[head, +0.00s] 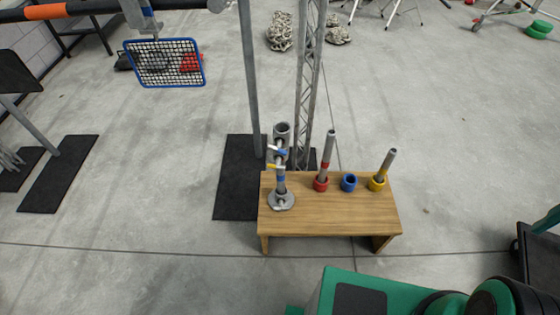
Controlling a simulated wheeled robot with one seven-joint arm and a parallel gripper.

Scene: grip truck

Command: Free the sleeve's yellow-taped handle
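A grey metal sleeve (282,133) stands upright at the left end of a wooden bench, above a post with a blue band (281,180) and a round grey base plate (281,202). Two small handles stick out at the sleeve's side, one above the other. The upper handle has blue tape (279,151). The lower handle, the yellow-taped handle (272,167), points to the left. Whether it is tightened is too small to tell. My gripper is not in view.
The wooden bench (335,214) also bears a red cup (321,184) with a red-banded tube, an empty blue cup (349,182) and a yellow cup (377,183) with a tilted tube. A metal pole (250,80) and lattice truss (309,85) rise behind. Floor in front-left is clear.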

